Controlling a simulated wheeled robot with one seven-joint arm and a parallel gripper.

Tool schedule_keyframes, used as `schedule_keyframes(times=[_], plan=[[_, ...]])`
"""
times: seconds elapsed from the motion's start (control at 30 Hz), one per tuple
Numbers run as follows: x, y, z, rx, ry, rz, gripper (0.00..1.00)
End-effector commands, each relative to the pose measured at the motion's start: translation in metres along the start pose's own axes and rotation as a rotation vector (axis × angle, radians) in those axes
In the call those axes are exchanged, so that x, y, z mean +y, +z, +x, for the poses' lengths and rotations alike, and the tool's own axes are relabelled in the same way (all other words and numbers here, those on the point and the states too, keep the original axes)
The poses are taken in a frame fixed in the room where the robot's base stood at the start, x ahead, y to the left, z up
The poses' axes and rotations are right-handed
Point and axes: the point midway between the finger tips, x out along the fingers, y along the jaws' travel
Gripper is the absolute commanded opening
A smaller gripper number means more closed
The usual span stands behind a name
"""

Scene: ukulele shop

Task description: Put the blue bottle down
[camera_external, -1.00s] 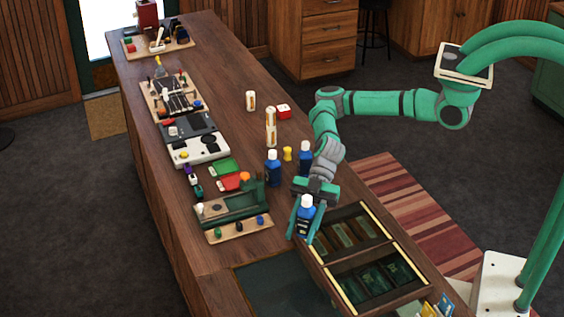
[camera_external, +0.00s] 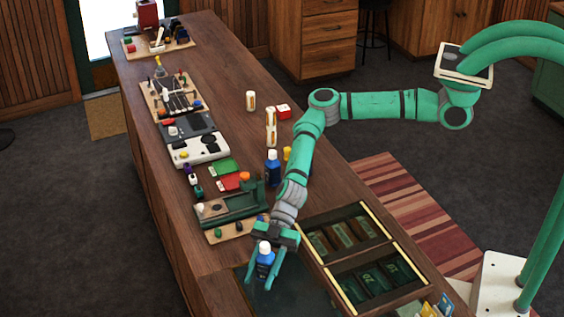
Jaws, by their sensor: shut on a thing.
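A blue bottle (camera_external: 265,259) with a white cap is between the fingers of my gripper (camera_external: 263,274), which is shut on it. The bottle looks roughly upright over the dark mat (camera_external: 290,298) at the near end of the counter. I cannot tell whether its base touches the mat. Another blue bottle (camera_external: 273,169) with a white cap stands on the counter farther back, left of my arm. My arm hides part of the counter beside it.
A divided wooden tray (camera_external: 321,267) with dark green compartments lies right of the gripper. A green device (camera_external: 233,211) and a wooden strip (camera_external: 226,234) with small coloured pieces are behind and to the left. A yellow item (camera_external: 287,153) is partly hidden by my arm.

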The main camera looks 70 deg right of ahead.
Motion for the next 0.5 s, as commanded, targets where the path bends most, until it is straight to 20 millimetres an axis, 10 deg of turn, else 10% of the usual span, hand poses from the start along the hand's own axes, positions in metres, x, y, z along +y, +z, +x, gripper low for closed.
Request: schedule_keyframes(times=[0.5], plan=[[0.002,0.031,0.018,0.002,-0.001,-0.001,0.09]])
